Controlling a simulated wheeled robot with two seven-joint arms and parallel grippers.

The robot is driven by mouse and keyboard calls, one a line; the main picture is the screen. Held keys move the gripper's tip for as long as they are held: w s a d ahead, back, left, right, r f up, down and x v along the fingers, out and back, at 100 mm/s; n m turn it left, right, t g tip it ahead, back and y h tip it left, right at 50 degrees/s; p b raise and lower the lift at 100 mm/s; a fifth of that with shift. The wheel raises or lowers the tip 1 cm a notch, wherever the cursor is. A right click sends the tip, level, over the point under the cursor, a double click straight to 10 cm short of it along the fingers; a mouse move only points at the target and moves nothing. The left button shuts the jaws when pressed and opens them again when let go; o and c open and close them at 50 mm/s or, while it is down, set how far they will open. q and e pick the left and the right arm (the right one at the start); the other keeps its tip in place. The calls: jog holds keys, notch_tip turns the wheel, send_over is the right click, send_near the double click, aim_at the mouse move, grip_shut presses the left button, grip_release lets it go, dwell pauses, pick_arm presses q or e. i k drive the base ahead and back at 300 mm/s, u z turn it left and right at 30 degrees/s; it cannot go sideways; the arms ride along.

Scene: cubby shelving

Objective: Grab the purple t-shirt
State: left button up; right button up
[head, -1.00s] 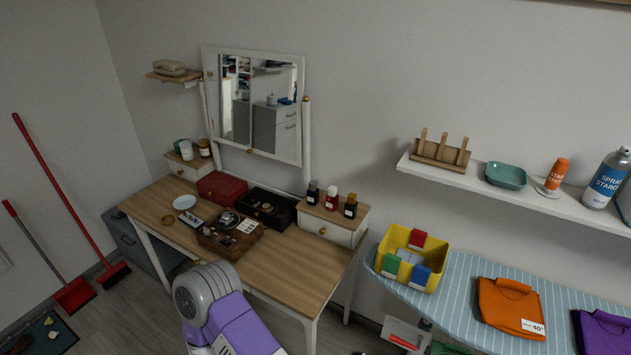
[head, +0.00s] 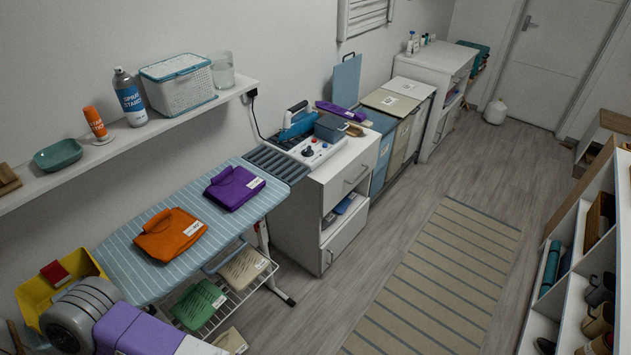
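The purple t-shirt (head: 234,187) lies folded on the striped ironing board (head: 128,255), near its far end, with a white tag on it. An orange folded shirt (head: 170,234) lies on the same board, nearer to me. No gripper shows in the head view. A grey and purple arm link of mine covers the lower left corner, in front of the yellow bin.
A yellow bin (head: 38,291) stands at the board's near end. A wall shelf (head: 130,137) above holds a spray can (head: 129,97), a basket (head: 178,83) and a teal dish (head: 61,155). A white cabinet (head: 346,178) stands beyond the board. The floor around the striped rug (head: 437,272) is clear.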

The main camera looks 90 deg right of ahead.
aim_at(231, 188)
jog(key=z, duration=2.25)
